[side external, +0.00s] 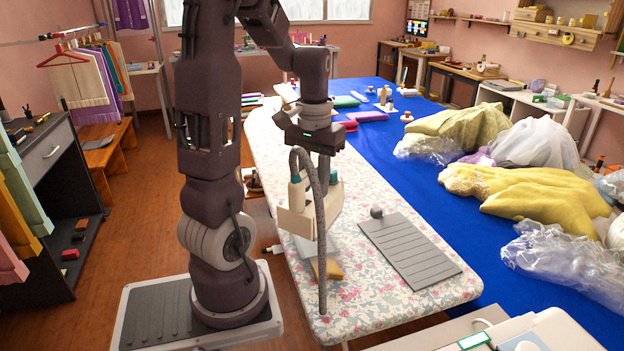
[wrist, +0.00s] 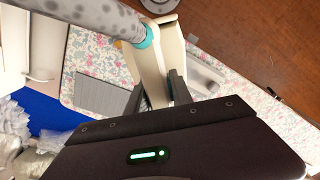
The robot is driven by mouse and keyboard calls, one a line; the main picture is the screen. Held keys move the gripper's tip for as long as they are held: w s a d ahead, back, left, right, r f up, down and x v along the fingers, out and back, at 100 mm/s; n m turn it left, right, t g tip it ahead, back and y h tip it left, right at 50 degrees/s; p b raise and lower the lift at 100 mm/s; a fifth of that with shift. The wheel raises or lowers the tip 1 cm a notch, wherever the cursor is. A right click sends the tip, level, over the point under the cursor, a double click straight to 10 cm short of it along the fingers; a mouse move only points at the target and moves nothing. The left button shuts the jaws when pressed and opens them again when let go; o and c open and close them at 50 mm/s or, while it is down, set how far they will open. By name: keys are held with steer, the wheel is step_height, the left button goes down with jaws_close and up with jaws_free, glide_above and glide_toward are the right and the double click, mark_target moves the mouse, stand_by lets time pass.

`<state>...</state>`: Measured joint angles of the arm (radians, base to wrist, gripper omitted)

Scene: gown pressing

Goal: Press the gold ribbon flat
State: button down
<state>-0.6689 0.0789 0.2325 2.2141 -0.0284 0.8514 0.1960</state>
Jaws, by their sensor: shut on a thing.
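My gripper (side external: 322,165) is shut on a cream iron (side external: 297,222) with a teal collar and a thick grey hose. In the wrist view, the dark fingers (wrist: 160,88) flank the cream iron body (wrist: 168,60). The iron is over the near left part of the floral ironing board (side external: 358,292). A small gold-tan piece (side external: 328,268), possibly the gold ribbon, lies on the board just below the iron, partly behind the hose. I cannot tell whether the iron touches it. The wrist view does not show this piece clearly.
A grey ribbed mat (side external: 412,252) lies on the board to the right, with a small grey knob at its far corner. A blue-covered table (side external: 403,180) holds yellow cloth (side external: 530,190) and clear plastic bags. A white machine (side external: 520,335) stands at the front right.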

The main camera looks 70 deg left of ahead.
mark_target(319, 203)
steer(key=m, duration=0.3)
steer(key=d+m, duration=0.1)
steer(key=m, duration=0.6)
steer(key=d+m, duration=0.1)
steer(key=m, duration=0.2)
steer(key=shift+m, duration=0.4)
steer(key=m, duration=0.3)
steer(key=d+m, duration=0.1)
steer(key=m, duration=0.5)
steer(key=d+m, duration=0.1)
steer(key=m, duration=0.2)
steer(key=f, duration=0.3)
steer(key=a+f, duration=0.1)
steer(key=f, duration=0.1)
steer(key=shift+f, duration=0.3)
steer(key=a, duration=0.9)
steer(key=shift+a, duration=0.3)
steer(key=shift+f, duration=0.5)
